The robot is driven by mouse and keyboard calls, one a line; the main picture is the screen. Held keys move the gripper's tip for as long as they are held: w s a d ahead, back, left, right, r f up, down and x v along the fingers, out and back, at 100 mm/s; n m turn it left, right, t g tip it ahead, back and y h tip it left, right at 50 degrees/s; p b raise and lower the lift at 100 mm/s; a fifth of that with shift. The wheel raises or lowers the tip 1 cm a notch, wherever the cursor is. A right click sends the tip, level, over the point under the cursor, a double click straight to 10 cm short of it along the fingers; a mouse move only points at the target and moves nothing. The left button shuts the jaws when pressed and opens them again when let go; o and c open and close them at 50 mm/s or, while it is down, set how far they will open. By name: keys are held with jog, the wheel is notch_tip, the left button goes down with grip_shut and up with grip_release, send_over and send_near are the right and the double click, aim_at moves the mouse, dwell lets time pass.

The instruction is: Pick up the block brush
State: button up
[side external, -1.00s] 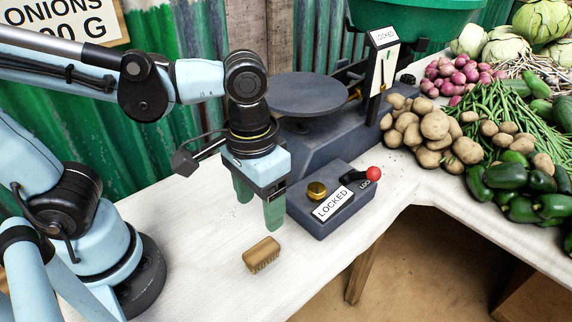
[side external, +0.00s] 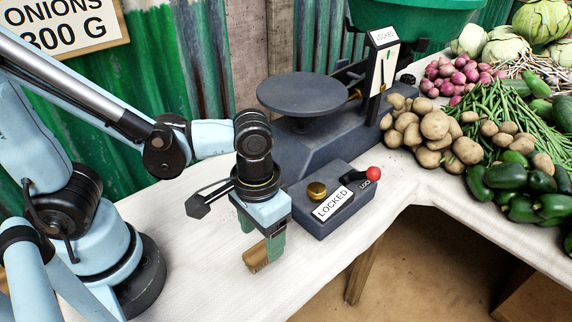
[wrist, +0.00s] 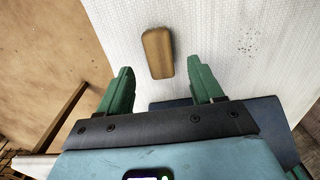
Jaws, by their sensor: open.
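The block brush (side external: 256,257), a small wooden block with bristles below, lies on the white table near its front edge. In the side view my gripper (side external: 262,237) is low over it, and one green finger hides its right part. In the wrist view the brush (wrist: 158,52) lies ahead of the two spread green fingers (wrist: 164,82), roughly centred between them with its near end about level with the tips. My gripper is open and holds nothing. I cannot tell how high the fingertips are above the table.
A dark box marked LOCKED (side external: 331,206), with a brass knob and a red-tipped lever (side external: 373,173), stands close right of my gripper. A scale with a round pan (side external: 306,92) stands behind. Potatoes (side external: 433,127) and peppers (side external: 515,190) lie right. The table left of the brush is clear.

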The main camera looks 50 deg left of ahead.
aim_at(263, 248)
jog(key=shift+f, duration=2.35)
jog(key=c, duration=1.1)
jog(key=shift+r, duration=0.2)
jog(key=shift+c, duration=0.2)
jog(key=shift+r, duration=0.9)
jog(key=shift+s+d+r, duration=0.1)
jog(key=shift+s+r, duration=0.05)
jog(key=shift+r, duration=0.45)
jog(key=shift+s+d+r, duration=0.1)
jog(key=shift+r, duration=0.45)
jog(key=s+d+r, duration=0.5)
jog(key=s+r, duration=0.1)
jog(key=s, duration=0.3)
jog(key=shift+s+d+r, duration=0.2)
jog(key=shift+s+r, duration=0.05)
jog(key=shift+s, duration=0.05)
